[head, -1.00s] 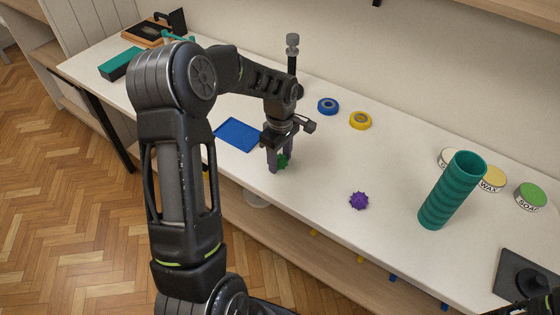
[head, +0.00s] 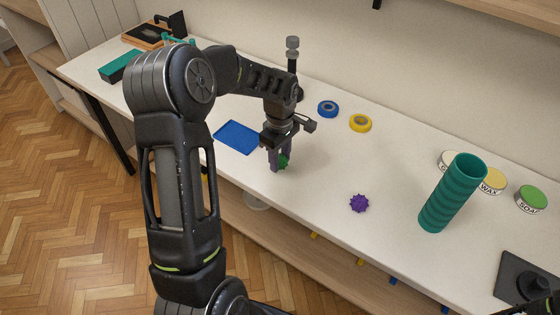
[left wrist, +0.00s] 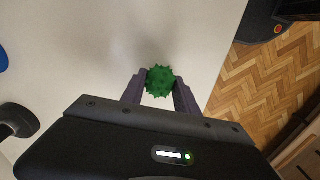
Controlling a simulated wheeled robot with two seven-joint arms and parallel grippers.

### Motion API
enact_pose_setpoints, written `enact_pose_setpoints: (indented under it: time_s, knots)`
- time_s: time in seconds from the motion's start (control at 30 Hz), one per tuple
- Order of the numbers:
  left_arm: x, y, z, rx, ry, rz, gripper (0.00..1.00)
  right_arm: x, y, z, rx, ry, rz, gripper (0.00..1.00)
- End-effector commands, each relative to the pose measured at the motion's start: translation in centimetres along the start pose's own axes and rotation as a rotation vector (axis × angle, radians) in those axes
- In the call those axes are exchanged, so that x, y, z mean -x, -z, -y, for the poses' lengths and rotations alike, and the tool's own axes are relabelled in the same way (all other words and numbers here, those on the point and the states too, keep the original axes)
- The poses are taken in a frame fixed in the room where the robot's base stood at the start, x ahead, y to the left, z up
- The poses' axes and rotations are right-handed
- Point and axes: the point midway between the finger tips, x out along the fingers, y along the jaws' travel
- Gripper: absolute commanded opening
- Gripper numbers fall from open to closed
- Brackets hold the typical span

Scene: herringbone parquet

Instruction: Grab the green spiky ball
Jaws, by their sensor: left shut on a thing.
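The green spiky ball (head: 284,161) is at the front part of the white table, partly hidden by a finger in the head view. In the left wrist view the green spiky ball (left wrist: 160,82) sits between the two fingertips, touched on both sides. My left gripper (head: 280,164) points down and is shut on the ball; it also shows in the left wrist view (left wrist: 160,88). I cannot tell whether the ball still touches the table. My right gripper is not clearly in view; only a dark part shows at the lower right corner.
A purple spiky ball (head: 359,203) lies to the right. A blue tray (head: 237,137) lies left of the gripper. Blue tape (head: 328,109) and yellow tape (head: 360,123) lie behind. A ribbed teal tube (head: 450,195) and several labelled tins stand at the right. The table's front edge is close.

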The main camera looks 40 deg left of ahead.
Motion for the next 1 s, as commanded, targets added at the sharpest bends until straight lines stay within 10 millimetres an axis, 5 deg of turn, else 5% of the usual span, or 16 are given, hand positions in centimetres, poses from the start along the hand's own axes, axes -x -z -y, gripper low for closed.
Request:
enact_pose_setpoints:
  time_s: [0.5,1.0]
  knots:
    - [8.5,0.0,-0.1,-0.001,-0.004,-0.001,0.0,-1.0,0.0,-0.4,0.0,0.0,-0.001,0.86]
    - [9.0,0.0,0.0,-0.001,-0.001,0.0,0.0,-1.0,0.0,-0.4,0.0,0.0,-0.001,0.86]
